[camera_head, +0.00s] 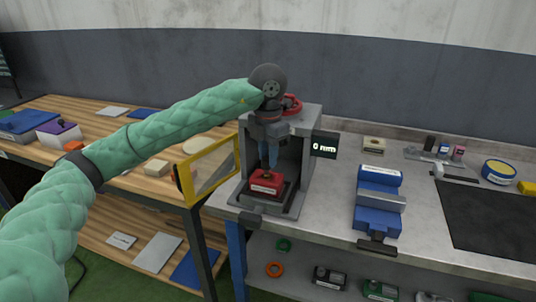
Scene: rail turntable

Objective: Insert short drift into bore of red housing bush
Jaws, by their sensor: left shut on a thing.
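The red housing (266,183) sits on the grey base of the press in the head view. It has a pale label on its front, and I cannot make out its bore. My left gripper (268,165) points straight down inside the press frame, just above the top of the red housing. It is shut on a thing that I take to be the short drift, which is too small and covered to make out. I cannot tell whether its tip is in the bore. My right gripper is out of view.
The grey press (308,150) surrounds the housing, with a red handwheel (292,104) and a display (324,145). Its yellow-framed guard (186,185) stands open on the left. A blue vise (378,222) and a black mat (490,215) lie to the right, with bare bench between.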

